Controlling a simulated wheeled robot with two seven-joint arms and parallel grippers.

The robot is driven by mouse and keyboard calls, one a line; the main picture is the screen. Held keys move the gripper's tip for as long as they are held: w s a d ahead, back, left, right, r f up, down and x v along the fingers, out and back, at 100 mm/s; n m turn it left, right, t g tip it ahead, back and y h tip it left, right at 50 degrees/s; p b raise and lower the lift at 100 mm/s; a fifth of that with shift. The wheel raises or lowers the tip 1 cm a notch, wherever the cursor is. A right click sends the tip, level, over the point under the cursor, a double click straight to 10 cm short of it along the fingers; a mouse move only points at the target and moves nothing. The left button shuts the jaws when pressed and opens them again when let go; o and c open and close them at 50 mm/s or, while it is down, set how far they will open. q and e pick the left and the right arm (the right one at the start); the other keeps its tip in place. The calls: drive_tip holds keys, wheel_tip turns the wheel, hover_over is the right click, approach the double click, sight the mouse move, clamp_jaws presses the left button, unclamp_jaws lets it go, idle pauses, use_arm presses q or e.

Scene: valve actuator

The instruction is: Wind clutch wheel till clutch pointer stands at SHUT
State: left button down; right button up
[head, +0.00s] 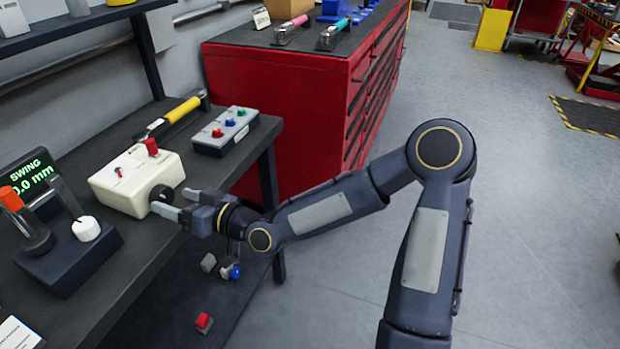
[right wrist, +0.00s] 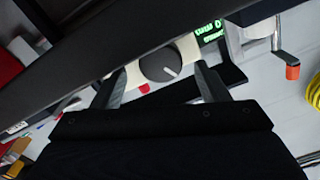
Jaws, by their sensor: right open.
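A cream box (head: 138,181) stands on the dark bench, with a red knob (head: 151,146) and a small red pointer (head: 118,172) on top. The pointer's lettering is too small to read. A dark round wheel (head: 161,194) is on the box's front face. In the right wrist view the wheel (right wrist: 158,62) carries a white line slanting down to the right. My right gripper (head: 178,204) is open at the wheel, one finger on each side, with gaps visible in the right wrist view (right wrist: 161,76). My left gripper is out of view.
A dark unit with a white knob (head: 86,228), an orange-tipped lever (head: 12,200) and a green SWING display (head: 32,177) stands left on the bench. A grey box with coloured knobs (head: 225,131) and a yellow-handled tool (head: 183,110) lie behind. A red cabinet (head: 275,85) stands beyond.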

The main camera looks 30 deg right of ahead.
sight(165, 196)
drive_tip(key=x, duration=0.3)
drive_tip(key=shift+w+a, duration=0.15)
drive_tip(key=shift+a, duration=0.15)
drive_tip(key=n+p, duration=0.4)
drive_tip(key=p, duration=0.1)
drive_tip(key=n+p, duration=0.2)
drive_tip(key=shift+d+r+n, duration=0.15)
drive_tip(key=shift+r+n, duration=0.15)
drive_tip(key=shift+r, duration=0.05)
drive_tip(key=shift+s+d+f, duration=0.4)
drive_tip(key=shift+s+f, duration=0.05)
drive_tip(key=shift+s, duration=0.05)
drive_tip(key=s+d+r+m+g+h+p, duration=0.4)
drive_tip(key=s+d+r+p, duration=0.2)
drive_tip(key=s, duration=0.6)
drive_tip(key=s+d+r+m+g+h+p, duration=0.3)
drive_tip(key=s+d+r+p, duration=0.3)
drive_tip(key=s+d, duration=0.5)
drive_tip(key=shift+s+d+r+m+g+h, duration=0.4)
drive_tip(key=shift+s+r+m+h, duration=0.3)
drive_tip(key=shift+r, duration=0.65)
drive_tip(key=shift+a+f, duration=0.1)
